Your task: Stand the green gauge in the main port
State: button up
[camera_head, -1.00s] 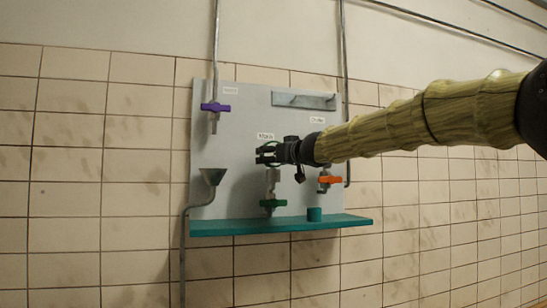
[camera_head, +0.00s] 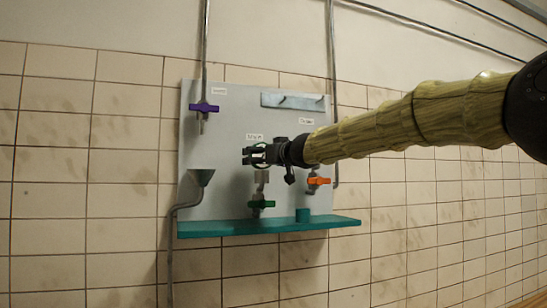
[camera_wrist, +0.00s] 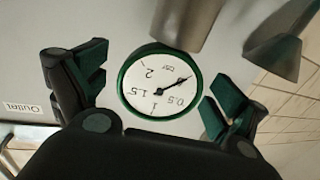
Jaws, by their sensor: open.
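The green gauge (camera_wrist: 160,83), a round white dial in a green rim, shows in the wrist view between my open fingers. Its numbers are upside down in that view. Its rim meets the end of a grey cylindrical fitting (camera_wrist: 187,22); how deep the stem sits is hidden. In the head view this fitting (camera_head: 262,178) stands above a green-handled valve (camera_head: 262,204), and the gauge is mostly hidden by my gripper (camera_head: 253,155). In the wrist view my gripper (camera_wrist: 155,85) is open around the gauge, with gaps between fingers and rim.
A grey funnel (camera_head: 201,177) stands left on the panel (camera_head: 225,130). A purple valve (camera_head: 203,107) is upper left, an orange valve (camera_head: 318,181) right. A teal shelf (camera_head: 280,226) below holds a teal cylinder (camera_head: 303,215). A hook rail (camera_head: 295,102) is above.

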jog(key=v, duration=1.1)
jog(key=shift+s, duration=0.25)
jog(key=shift+d+r, duration=0.1)
